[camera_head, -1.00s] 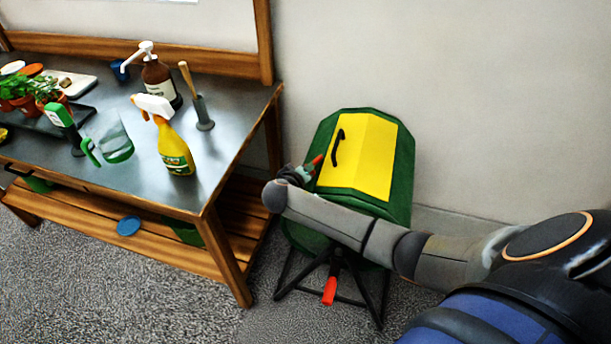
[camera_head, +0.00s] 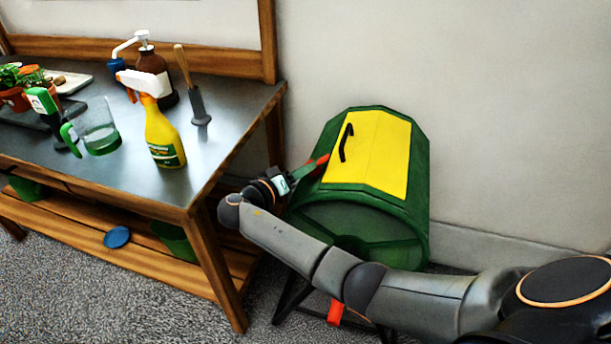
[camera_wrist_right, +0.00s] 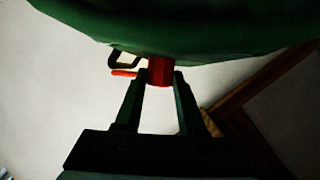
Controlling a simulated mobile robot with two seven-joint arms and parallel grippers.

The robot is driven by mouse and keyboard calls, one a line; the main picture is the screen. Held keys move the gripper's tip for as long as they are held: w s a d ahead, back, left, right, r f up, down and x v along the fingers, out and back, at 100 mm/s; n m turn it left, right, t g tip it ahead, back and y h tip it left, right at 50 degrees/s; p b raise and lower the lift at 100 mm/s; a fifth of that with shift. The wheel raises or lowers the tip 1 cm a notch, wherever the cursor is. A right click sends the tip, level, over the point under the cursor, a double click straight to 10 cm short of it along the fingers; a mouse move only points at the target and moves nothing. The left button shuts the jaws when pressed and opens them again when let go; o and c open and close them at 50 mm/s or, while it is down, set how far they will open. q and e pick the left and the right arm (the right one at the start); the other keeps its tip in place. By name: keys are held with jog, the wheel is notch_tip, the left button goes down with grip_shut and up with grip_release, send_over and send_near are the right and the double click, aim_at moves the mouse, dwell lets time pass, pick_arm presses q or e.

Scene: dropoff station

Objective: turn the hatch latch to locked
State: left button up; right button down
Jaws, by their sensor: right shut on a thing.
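A green drum (camera_head: 418,190) stands on black legs by the wall. Its yellow hatch (camera_head: 370,150) is shut and has a black handle (camera_head: 345,143). The red latch (camera_head: 319,166) sits at the hatch's left edge. My right gripper (camera_head: 304,171) reaches it from the left and is shut on it. In the right wrist view the red latch (camera_wrist_right: 160,71) lies between the two fingertips (camera_wrist_right: 161,78), under the green drum edge. I cannot tell from the views whether the latch is locked. My left gripper is not in view.
A workbench (camera_head: 232,120) stands at the left, close to my right wrist, with a yellow spray bottle (camera_head: 162,135), brown pump bottle (camera_head: 152,65), jug (camera_head: 98,130) and potted plants (camera_head: 12,85). A red-orange part (camera_head: 335,312) shows low by the stand.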

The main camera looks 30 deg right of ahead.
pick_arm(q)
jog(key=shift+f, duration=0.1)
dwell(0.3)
pick_arm(e)
jog(key=c, duration=0.5)
grip_release()
jog(key=shift+d, duration=0.1)
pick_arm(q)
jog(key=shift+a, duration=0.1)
